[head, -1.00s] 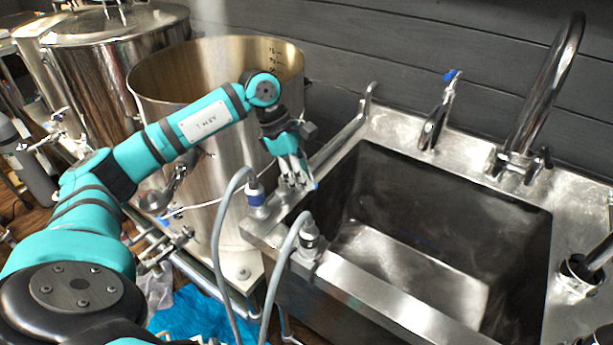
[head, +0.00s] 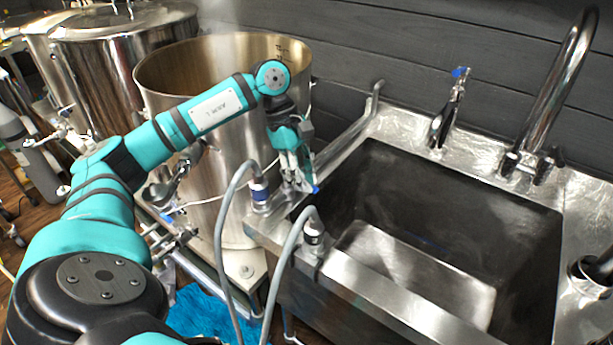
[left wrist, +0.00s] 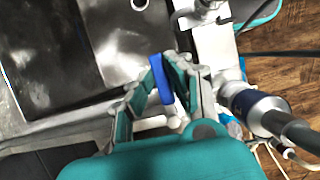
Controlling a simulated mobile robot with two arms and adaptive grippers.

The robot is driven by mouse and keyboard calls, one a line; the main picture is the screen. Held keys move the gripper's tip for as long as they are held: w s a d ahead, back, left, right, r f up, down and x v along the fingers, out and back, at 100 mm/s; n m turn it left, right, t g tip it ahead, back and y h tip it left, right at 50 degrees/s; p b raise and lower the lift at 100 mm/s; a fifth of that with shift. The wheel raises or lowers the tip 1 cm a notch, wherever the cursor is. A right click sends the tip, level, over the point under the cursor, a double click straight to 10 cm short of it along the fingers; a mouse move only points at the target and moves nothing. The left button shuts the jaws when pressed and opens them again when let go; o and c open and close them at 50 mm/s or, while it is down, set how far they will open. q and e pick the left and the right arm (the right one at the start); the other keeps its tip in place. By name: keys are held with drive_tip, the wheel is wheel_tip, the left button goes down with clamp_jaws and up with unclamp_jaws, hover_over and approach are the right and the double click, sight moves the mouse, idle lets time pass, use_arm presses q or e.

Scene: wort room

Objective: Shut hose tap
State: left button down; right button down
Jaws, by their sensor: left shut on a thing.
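My left gripper (head: 303,185) reaches down at the left front corner of the sink. It is shut on a narrow blue lever (left wrist: 162,80), which lies between its fingers in the left wrist view. The blue tip of this lever (head: 316,189) shows just past the fingertips in the head view. It looks like the hose tap's handle; the tap body is mostly hidden by the fingers. A grey hose with a blue-banded connector (head: 260,193) stands just left of the gripper. The connector also shows in the left wrist view (left wrist: 255,105). My right gripper is out of view.
The steel sink (head: 400,330) has an open basin right of the gripper. A second grey hose connector (head: 314,232) stands on its front rim. A tall steel pot (head: 215,130) is close behind my left arm. Another blue-handled tap (head: 445,115) and a curved faucet (head: 550,90) stand at the back.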

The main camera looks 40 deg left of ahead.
use_arm(q)
drive_tip(key=c, duration=1.3)
unclamp_jaws()
drive_tip(key=shift+o, duration=0.2)
drive_tip(key=v, duration=1.2)
